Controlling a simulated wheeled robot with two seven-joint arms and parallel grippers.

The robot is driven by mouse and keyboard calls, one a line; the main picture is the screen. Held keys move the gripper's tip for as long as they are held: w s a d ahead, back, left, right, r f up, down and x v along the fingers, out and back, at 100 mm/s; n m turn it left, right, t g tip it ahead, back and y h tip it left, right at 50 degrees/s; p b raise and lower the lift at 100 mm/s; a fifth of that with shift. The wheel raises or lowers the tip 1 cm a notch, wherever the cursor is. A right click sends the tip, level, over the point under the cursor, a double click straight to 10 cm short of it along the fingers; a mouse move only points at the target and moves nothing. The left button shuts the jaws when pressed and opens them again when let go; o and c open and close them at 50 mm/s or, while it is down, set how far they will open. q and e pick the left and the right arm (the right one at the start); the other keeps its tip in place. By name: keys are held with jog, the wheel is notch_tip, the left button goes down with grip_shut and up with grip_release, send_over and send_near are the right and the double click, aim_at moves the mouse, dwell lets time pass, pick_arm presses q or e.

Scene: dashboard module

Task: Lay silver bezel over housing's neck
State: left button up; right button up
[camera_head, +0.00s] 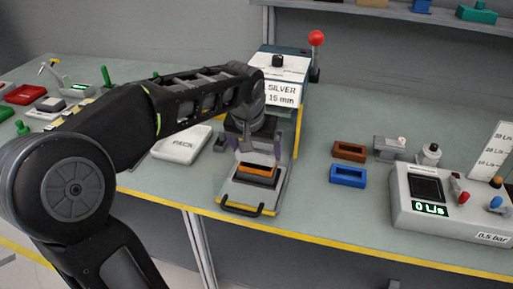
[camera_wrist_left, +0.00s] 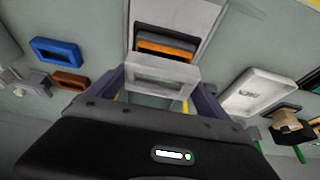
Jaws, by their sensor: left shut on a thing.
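My left gripper (camera_head: 258,156) is shut on the silver bezel (camera_wrist_left: 162,74), a pale rectangular frame with an open middle, held between the two purple fingers. In the head view the bezel is mostly hidden by the gripper. The housing (camera_head: 249,181) sits just below and in front of the fingers on a pale plate with a dark handle. An orange band and a dark grey part of the housing (camera_wrist_left: 165,47) show beyond the bezel in the left wrist view. The bezel looks apart from the housing, but the exact gap is unclear. My right gripper is not in view.
A press-like stand (camera_head: 280,65) with a "SILVER 15 mm" sign and red knob rises behind. Brown (camera_head: 349,151) and blue (camera_head: 348,176) frames lie to the right, beside a meter box (camera_head: 445,200).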

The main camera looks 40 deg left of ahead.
pick_arm(q)
jog(key=shift+f+b, duration=1.15)
jog(key=shift+f, duration=0.15)
dwell(0.4)
jog(key=o, duration=1.1)
jog(key=v, duration=0.8)
